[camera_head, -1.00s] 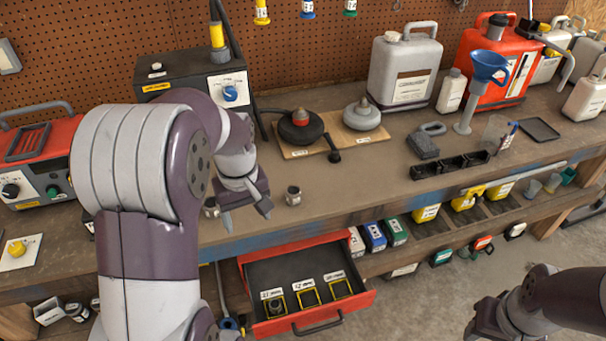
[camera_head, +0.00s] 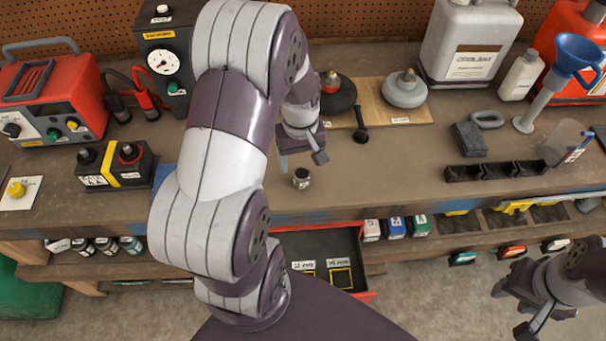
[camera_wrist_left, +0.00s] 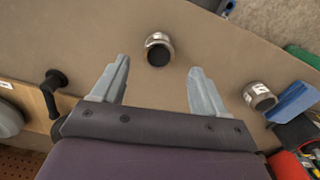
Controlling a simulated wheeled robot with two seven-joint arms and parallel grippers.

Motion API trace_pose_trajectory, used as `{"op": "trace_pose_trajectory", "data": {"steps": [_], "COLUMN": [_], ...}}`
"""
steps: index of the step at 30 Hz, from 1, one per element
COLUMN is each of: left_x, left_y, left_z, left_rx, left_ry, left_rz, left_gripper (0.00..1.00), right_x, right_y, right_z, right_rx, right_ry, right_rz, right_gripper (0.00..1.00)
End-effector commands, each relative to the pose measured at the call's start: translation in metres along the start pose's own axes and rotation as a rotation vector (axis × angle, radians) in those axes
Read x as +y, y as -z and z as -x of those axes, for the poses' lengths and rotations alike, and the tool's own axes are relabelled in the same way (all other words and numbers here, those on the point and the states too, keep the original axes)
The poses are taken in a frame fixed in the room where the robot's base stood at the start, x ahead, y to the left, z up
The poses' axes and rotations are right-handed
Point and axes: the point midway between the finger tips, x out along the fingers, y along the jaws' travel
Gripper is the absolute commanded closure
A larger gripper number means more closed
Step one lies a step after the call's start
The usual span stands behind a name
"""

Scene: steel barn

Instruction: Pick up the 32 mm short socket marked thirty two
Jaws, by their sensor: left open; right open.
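A small metal socket (camera_head: 302,179) stands on the bench near its front edge. In the left wrist view this socket (camera_wrist_left: 158,50) lies just beyond and between the fingertips, untouched. A second socket (camera_wrist_left: 259,96) stands to the right of the fingers there; in the head view my left arm hides it. No size marking is readable on either. My left gripper (camera_head: 302,160) is open and empty over the bench, close to the first socket; its fingers also show in the wrist view (camera_wrist_left: 158,66). My right gripper (camera_head: 520,306) is open and empty, off the bench's front at lower right.
An open red drawer (camera_head: 366,297) with yellow-framed, labelled slots sits below the bench edge, partly hidden by my arm. A wooden board (camera_head: 380,97) with round weights lies behind the gripper. A black tray (camera_head: 497,171) stands right. Bench between is clear.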

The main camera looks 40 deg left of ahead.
Motion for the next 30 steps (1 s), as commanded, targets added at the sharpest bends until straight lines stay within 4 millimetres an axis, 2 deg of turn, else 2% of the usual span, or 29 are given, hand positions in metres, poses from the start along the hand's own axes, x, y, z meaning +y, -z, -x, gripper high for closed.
{"op": "trace_pose_trajectory", "data": {"steps": [6,14,15,20,21,30], "left_x": [0.002,0.002,0.002,0.002,0.002,0.003], "left_y": [-0.001,-0.001,-0.001,-0.001,-0.001,0.000], "left_z": [-0.037,-0.042,-0.042,-0.042,-0.042,-0.038], "left_rx": [-0.004,-0.001,-0.001,-0.001,-0.001,0.000], "left_ry": [0.002,0.000,0.000,0.001,0.001,0.000], "left_rz": [0.000,0.000,0.000,0.000,0.000,0.000], "left_gripper": [0.27,0.27,0.40,0.92,0.95,0.95], "right_x": [0.000,0.000,0.000,0.000,0.000,0.000], "right_y": [0.001,0.001,0.001,0.001,0.001,0.001], "right_z": [0.004,0.004,0.004,0.004,0.004,0.004], "right_rx": [0.001,0.000,0.000,0.000,0.000,0.000], "right_ry": [0.000,0.000,0.000,0.000,0.000,0.000], "right_rz": [0.000,0.000,0.000,0.000,0.000,0.000], "right_gripper": [0.57,0.57,0.57,0.57,0.57,0.57]}}
